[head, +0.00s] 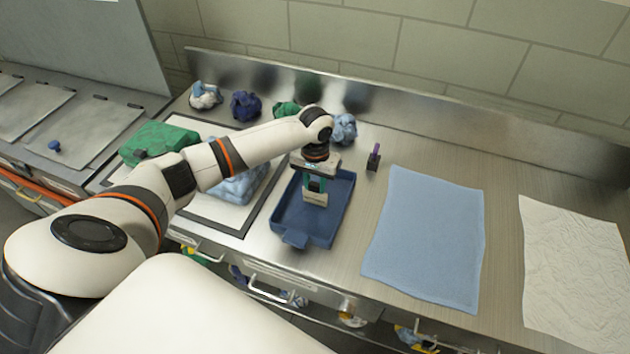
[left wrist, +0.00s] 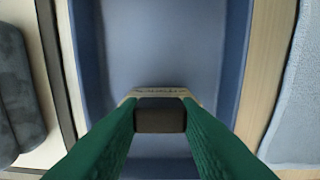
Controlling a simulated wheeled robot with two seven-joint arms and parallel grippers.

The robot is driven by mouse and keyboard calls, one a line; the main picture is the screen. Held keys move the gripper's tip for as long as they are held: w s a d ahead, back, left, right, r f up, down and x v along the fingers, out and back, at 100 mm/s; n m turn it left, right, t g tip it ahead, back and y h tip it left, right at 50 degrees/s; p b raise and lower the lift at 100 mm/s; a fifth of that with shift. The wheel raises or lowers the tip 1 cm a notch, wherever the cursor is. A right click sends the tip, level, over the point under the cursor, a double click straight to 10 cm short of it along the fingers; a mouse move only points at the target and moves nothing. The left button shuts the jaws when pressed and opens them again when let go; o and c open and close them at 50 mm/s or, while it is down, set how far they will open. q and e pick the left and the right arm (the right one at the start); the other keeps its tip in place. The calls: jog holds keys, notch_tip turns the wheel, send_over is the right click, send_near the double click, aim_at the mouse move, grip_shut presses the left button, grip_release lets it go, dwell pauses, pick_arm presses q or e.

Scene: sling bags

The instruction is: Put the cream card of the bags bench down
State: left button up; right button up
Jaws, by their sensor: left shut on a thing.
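My left gripper (head: 316,186) is above the blue tray (head: 335,220) on the steel bench. Its green fingers are shut on the cream card (head: 315,199), which hangs below the fingertips over the tray. In the left wrist view the card (left wrist: 160,92) shows edge-on between the fingertips (left wrist: 160,112), with the tray floor (left wrist: 170,45) beneath. A dark block also shows between the fingers there; I cannot tell what it is. Whether the card touches the tray floor is hard to tell. My right gripper is not in view.
A blue cloth (head: 425,240) and a cream cloth (head: 575,275) lie flat at the right. Folded green (head: 155,140) and light blue bundles (head: 240,185) sit left of the tray. Crumpled cloths (head: 245,104) line the back. A small dark purple-topped holder (head: 373,158) stands right of the tray.

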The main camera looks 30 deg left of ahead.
pick_arm(q)
jog(key=o, duration=1.1)
jog(key=shift+f, duration=0.1)
jog(key=shift+c, duration=0.2)
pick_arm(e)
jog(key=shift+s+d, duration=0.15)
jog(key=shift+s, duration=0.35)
pick_arm(q)
notch_tip(320, 180, up, 12)
jog(key=b, duration=0.2)
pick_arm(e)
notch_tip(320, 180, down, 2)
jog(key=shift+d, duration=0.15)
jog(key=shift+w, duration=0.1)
